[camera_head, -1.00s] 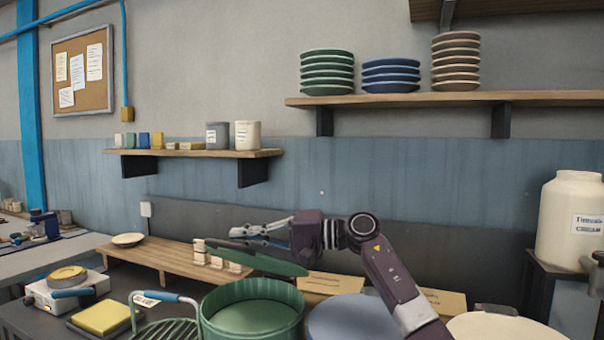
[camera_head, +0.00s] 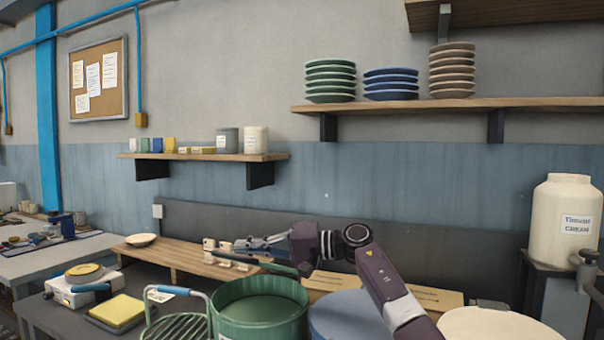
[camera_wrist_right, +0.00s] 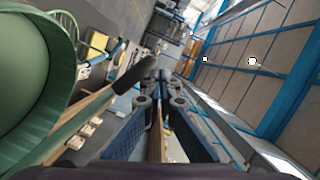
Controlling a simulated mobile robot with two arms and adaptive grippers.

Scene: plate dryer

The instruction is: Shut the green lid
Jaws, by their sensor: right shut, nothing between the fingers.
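The green drum (camera_head: 262,312) stands open at the bottom centre of the head view. The green lid (camera_head: 277,266) shows there as a thin, slightly tilted strip above the drum's back edge, seen nearly edge-on, with a dark handle toward the left. My right gripper (camera_head: 247,243) is shut and empty, just above the lid; I cannot tell whether it touches it. In the right wrist view the drum (camera_wrist_right: 30,85) fills the left side. A dark handle (camera_wrist_right: 133,73) shows past the blue-padded fingers (camera_wrist_right: 157,112). My left gripper is not in view.
A blue round top (camera_head: 345,318) and a cream one (camera_head: 495,325) lie right of the drum. A wire rack (camera_head: 178,327) stands to its left. A wooden bench (camera_head: 180,256) with small pale blocks is behind. A large cream jar (camera_head: 567,225) stands at right.

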